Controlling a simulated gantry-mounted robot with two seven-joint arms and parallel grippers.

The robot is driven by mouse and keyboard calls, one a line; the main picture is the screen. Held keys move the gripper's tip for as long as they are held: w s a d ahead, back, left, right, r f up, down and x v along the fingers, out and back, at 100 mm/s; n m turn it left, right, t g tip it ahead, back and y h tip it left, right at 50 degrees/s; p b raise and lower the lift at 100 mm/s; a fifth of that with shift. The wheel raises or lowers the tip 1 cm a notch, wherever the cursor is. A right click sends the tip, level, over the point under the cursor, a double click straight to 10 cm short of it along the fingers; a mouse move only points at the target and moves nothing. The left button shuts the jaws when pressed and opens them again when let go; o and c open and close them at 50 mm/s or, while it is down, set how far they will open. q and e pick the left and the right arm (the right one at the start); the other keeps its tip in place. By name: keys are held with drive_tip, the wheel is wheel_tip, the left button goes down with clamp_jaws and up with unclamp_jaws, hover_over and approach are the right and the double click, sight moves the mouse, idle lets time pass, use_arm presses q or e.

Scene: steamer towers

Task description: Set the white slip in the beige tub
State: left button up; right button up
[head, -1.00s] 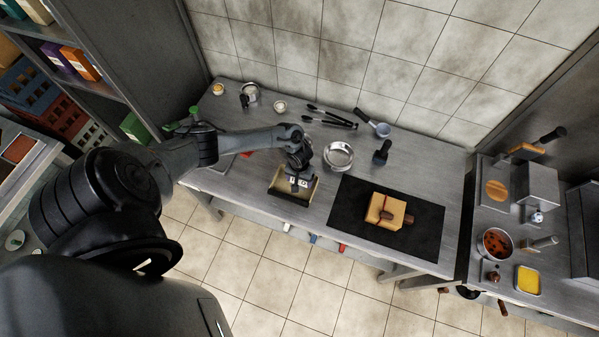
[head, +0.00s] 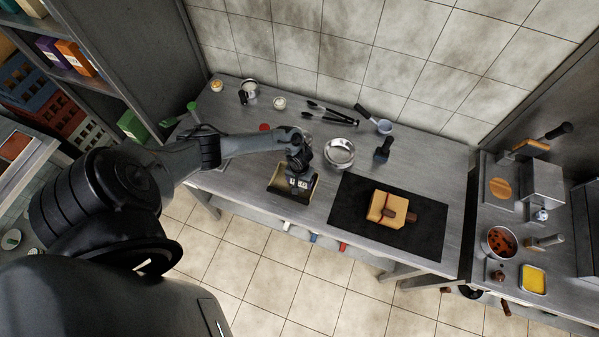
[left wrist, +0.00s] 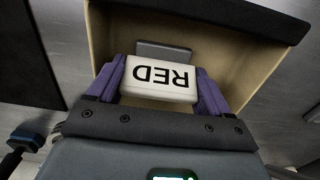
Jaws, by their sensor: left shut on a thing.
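The white slip (left wrist: 158,80) is a small white block with "RED" on its face, upside down in the left wrist view. My left gripper (left wrist: 160,88) is shut on it, with a purplish finger at each side. The beige tub (left wrist: 225,55) has tan inner walls and a dark rim, and surrounds the slip in this view. In the head view the tub (head: 276,182) stands near the table's front edge, with my left gripper (head: 299,184) over it and hiding part of it. Whether the slip touches the tub floor cannot be told.
A grey flat piece (left wrist: 164,51) shows beyond the slip. A round metal pan (head: 340,152) is behind and right of the tub. A black mat (head: 347,215) with a tan block (head: 384,206) lies to the right. Tongs (head: 330,113) and small bowls lie at the back.

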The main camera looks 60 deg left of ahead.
use_arm(q)
drive_tip(key=shift+f+b, duration=0.35)
drive_tip(key=shift+f, duration=0.1)
idle(0.3)
drive_tip(key=o, duration=1)
drive_tip(key=shift+r, duration=0.3)
wheel_tip(320, 180, up, 10)
drive_tip(key=p, duration=0.2)
drive_tip(key=shift+r+p, duration=0.1)
drive_tip(key=shift+p, duration=0.2)
